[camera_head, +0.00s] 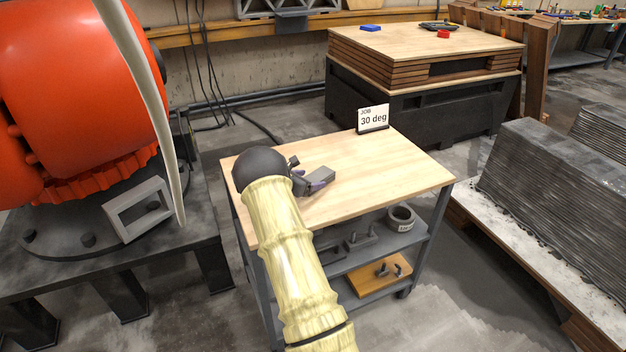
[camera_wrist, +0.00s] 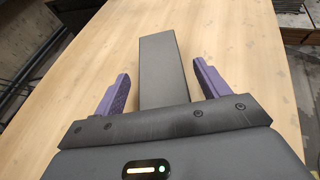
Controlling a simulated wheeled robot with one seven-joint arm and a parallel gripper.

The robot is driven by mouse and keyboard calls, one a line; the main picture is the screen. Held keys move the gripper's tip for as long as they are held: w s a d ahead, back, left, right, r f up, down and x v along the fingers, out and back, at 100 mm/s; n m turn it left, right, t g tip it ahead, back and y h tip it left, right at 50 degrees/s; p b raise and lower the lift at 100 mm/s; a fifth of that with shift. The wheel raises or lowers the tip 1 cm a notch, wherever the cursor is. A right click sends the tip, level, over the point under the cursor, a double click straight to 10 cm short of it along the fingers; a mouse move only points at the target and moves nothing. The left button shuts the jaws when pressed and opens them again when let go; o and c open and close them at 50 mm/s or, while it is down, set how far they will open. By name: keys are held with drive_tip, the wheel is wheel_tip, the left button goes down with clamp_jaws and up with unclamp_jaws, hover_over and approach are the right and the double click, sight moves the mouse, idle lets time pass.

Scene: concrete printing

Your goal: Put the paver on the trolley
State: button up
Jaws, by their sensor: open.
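The paver is a plain dark grey block (camera_wrist: 164,66); in the wrist view it lies on the wooden top of the trolley (camera_wrist: 85,50). My gripper (camera_wrist: 161,74) is open, its two purple fingers on either side of the paver with a visible gap at each side. The near end of the paver is hidden behind the gripper body. In the head view the paver (camera_head: 321,174) shows just beyond my gripper (camera_head: 313,184), over the middle of the trolley top (camera_head: 390,175). My arm hides the trolley's near left part.
A "30 deg" job sign (camera_head: 373,118) stands at the trolley's back edge. Its lower shelves hold a grey ring (camera_head: 400,218) and metal parts. A big orange machine (camera_head: 75,90) stands at left, a layered concrete block (camera_head: 570,190) at right. The trolley top's right side is clear.

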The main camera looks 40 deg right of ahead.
drive_tip(key=v, duration=0.9)
drive_tip(key=shift+a+r, duration=0.15)
drive_tip(key=shift+a, duration=0.1)
drive_tip(key=s+a+m+y, duration=0.1)
drive_tip(key=s+a, duration=0.1)
drive_tip(key=s+a+m+g+y, duration=0.1)
drive_tip(key=s+m, duration=0.1)
drive_tip(key=s+a+m+y, duration=0.1)
drive_tip(key=s+a, duration=0.1)
drive_tip(key=s, duration=0.1)
drive_tip(key=shift+a+r+m+g+y, duration=0.3)
drive_tip(key=shift+a+y, duration=0.05)
drive_tip(key=shift+y, duration=0.05)
drive_tip(key=s+a+r+m+t+y, duration=0.1)
drive_tip(key=s+a+r+m+y, duration=0.1)
drive_tip(key=s+a+m+y, duration=0.2)
drive_tip(key=s+a+r+m+t+y, duration=0.1)
drive_tip(key=s+a+m+y, duration=0.4)
drive_tip(key=s+a+m, duration=0.6)
drive_tip(key=s+a+r, duration=0.1)
drive_tip(key=s+a, duration=0.5)
drive_tip(key=a, duration=0.1)
drive_tip(key=shift+s+r+y, duration=0.2)
drive_tip(key=shift+s+y, duration=0.05)
drive_tip(key=shift+y, duration=0.05)
drive_tip(key=shift+a, duration=0.1)
